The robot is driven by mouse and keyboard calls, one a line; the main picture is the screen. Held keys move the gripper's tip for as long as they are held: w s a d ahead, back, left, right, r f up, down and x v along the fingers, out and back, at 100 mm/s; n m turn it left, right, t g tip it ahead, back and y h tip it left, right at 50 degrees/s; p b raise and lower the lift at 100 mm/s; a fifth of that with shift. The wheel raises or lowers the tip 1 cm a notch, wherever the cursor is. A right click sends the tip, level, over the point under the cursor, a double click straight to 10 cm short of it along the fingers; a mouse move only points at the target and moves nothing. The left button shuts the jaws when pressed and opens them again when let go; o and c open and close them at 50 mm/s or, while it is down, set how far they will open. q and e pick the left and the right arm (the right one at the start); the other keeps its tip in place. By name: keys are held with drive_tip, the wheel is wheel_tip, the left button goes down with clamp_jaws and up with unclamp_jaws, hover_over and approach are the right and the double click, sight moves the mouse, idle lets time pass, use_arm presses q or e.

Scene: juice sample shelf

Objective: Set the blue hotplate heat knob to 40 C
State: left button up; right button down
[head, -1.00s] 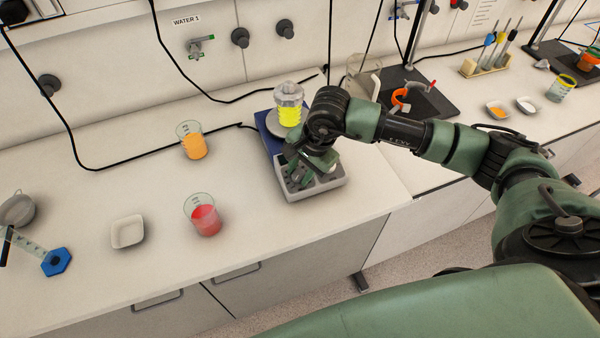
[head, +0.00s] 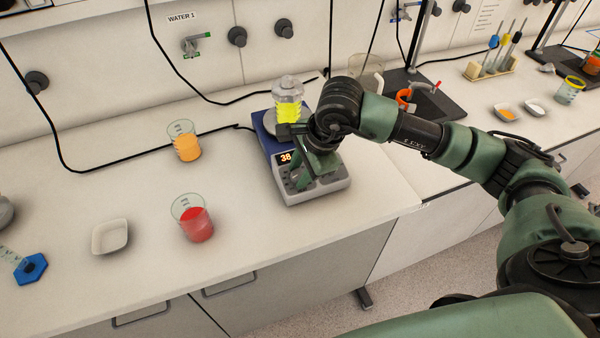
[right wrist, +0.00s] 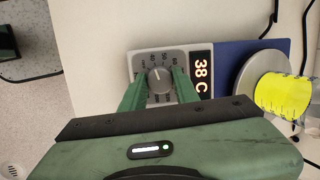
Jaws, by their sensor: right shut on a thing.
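The blue hotplate (head: 265,138) stands on the bench with its grey control panel facing front. Its display reads 38, and the right wrist view shows it as 38 C (right wrist: 202,75). The round grey heat knob (right wrist: 159,77) sits in a printed dial on the panel. My right gripper (head: 303,177) is shut on the knob, one finger on each side in the right wrist view (right wrist: 159,86). In the head view the gripper hides the knob. A flask of yellow liquid (head: 287,103) stands on the hotplate's round plate. My left gripper is not in view.
A beaker of orange liquid (head: 186,147) and a beaker of red liquid (head: 197,224) stand left of the hotplate. A white dish (head: 110,237) lies farther left. Black cables run along the wall behind. The bench's front edge is close to the hotplate.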

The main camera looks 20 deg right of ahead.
drive_tip(key=c, duration=1.1)
unclamp_jaws()
drive_tip(key=shift+o, duration=0.2)
drive_tip(key=shift+d+r, duration=0.1)
drive_tip(key=shift+r, duration=0.25)
drive_tip(key=b+v, duration=0.2)
drive_tip(key=v, duration=0.5)
drive_tip(key=shift+s, duration=0.1)
